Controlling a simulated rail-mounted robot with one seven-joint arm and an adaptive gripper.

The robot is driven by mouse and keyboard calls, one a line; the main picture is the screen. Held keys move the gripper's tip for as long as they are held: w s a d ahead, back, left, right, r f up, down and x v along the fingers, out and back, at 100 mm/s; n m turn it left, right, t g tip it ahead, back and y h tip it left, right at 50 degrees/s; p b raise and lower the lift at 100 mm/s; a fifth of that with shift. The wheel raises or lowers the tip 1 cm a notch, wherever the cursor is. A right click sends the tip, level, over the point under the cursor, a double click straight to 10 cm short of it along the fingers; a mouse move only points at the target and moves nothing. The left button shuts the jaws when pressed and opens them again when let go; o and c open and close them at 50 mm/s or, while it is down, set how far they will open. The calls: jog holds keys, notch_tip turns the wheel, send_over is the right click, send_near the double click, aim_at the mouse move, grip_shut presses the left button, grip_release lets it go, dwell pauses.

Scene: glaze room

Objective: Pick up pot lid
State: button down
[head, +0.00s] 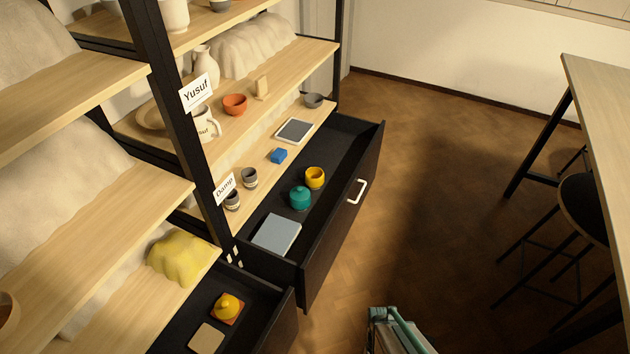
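A yellow lid-like piece with a round knob (228,307) sits on an orange square tile (239,319) in the open lower-left drawer (271,332). In the open right drawer (344,225) stands a teal rounded pot (300,198) with a small knob on top, apparently lidded. Behind it stands a yellow pot (315,178) with an open top. A grey and teal part, probably of my own arm, shows at the bottom edge. No gripper fingers can be made out, and nothing of mine touches these objects.
A pale flat slab (277,235) lies in the right drawer and a beige tile (207,338) in the left. Shelves with black posts (172,85) rise behind the drawers. A table (607,115) and stool (582,208) stand at right. The floor between is clear.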

jog(key=shift+c, duration=0.8)
grip_release()
